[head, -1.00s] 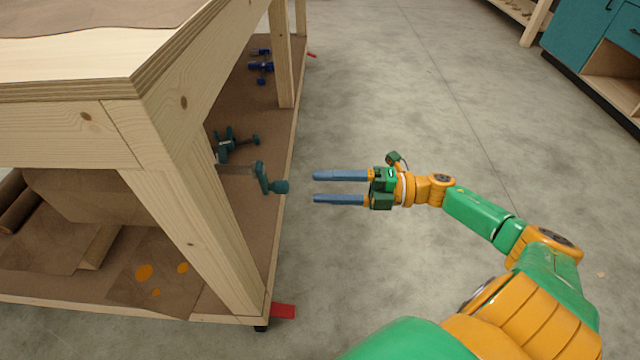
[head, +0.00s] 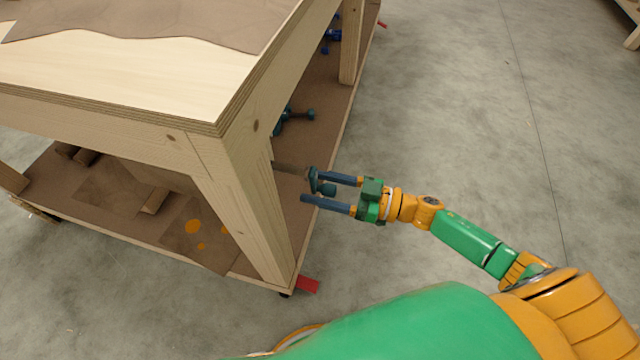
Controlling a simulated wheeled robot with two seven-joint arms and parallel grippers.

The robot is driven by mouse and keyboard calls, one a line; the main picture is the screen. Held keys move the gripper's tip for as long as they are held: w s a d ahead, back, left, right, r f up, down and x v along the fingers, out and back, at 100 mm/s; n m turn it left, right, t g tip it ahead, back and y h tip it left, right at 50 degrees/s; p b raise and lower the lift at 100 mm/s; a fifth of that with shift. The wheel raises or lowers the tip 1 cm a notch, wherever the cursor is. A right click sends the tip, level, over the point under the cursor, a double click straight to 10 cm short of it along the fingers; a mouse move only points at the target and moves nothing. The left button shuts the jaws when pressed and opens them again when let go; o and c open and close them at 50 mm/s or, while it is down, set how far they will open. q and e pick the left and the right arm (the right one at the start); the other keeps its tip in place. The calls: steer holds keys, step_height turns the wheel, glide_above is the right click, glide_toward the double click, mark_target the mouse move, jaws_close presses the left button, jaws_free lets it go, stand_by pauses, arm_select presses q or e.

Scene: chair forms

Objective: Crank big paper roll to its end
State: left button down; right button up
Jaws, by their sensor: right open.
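A teal crank (head: 314,180) with a round knob sticks out on a grey shaft beside the near leg of the wooden bench. My right gripper (head: 311,186) is open, with its blue fingers pointing left. In the picture its fingers lie on either side of the crank's knob; I cannot tell whether they touch it. Brown paper (head: 150,173) shows under the bench top, on the lower shelf. The roll on the crank's shaft is mostly hidden by the bench leg. My left gripper is out of view.
The wooden bench (head: 190,105) fills the left, with a brown sheet (head: 150,18) on top. Another teal crank-like part (head: 296,117) and blue parts (head: 333,36) sit farther back on the shelf. A red piece (head: 307,285) juts out at the near leg's foot. Floor on the right is clear.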

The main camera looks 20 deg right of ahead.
jaws_close()
steer(key=w+d+r+n, duration=0.1)
steer(key=r+n, duration=0.2)
steer(key=n, duration=0.6)
steer(key=w+d+r+n, duration=0.1)
steer(key=r+n, duration=0.3)
steer(key=n, duration=0.6)
steer(key=shift+w+d, duration=0.2)
steer(key=shift+w, duration=0.55)
steer(key=shift+n, duration=0.4)
